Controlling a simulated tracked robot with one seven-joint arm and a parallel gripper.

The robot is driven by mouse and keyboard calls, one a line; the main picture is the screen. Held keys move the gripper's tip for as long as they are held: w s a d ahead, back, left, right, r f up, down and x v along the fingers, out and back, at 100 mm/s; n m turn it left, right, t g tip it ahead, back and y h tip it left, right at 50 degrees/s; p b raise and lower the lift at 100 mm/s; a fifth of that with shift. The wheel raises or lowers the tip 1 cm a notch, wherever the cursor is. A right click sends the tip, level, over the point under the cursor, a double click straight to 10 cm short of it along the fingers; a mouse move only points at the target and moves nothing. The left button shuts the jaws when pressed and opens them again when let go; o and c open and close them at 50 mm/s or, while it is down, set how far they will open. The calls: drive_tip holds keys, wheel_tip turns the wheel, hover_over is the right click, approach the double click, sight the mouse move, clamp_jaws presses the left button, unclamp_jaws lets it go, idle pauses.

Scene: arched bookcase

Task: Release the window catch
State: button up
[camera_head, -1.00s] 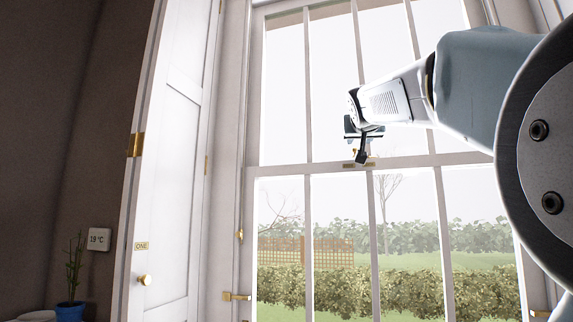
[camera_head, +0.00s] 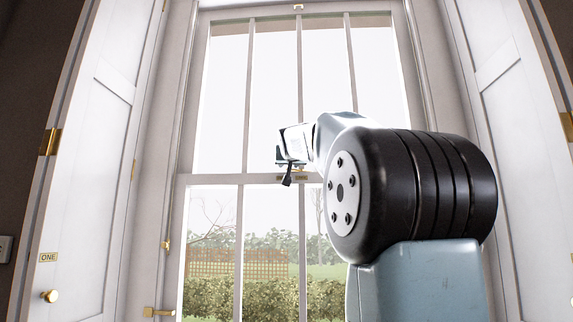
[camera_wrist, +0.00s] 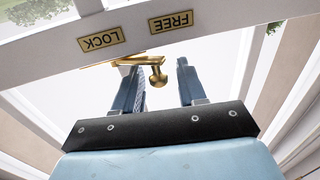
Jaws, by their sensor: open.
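The brass window catch (camera_wrist: 157,74) is on the sash meeting rail, with its round knob hanging between my fingers in the wrist view. Two brass plates beside it read LOCK (camera_wrist: 102,40) and FREE (camera_wrist: 171,22), upside down in that view. My gripper (camera_wrist: 160,82) is open, with one finger on each side of the knob. The knob looks nearer the left finger; I cannot tell whether they touch. In the head view my gripper (camera_head: 288,172) is at the rail, and my wrist hides most of the catch.
The tall sash window (camera_head: 272,100) stands between white shutters, the left one (camera_head: 92,150) marked ONE with a brass knob (camera_head: 50,296). A brass fitting (camera_head: 158,312) juts from the lower left frame. My arm covers much of the right lower panes.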

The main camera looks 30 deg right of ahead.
drive_tip(key=shift+w+d, duration=0.2)
drive_tip(key=shift+w, duration=0.15)
clamp_jaws()
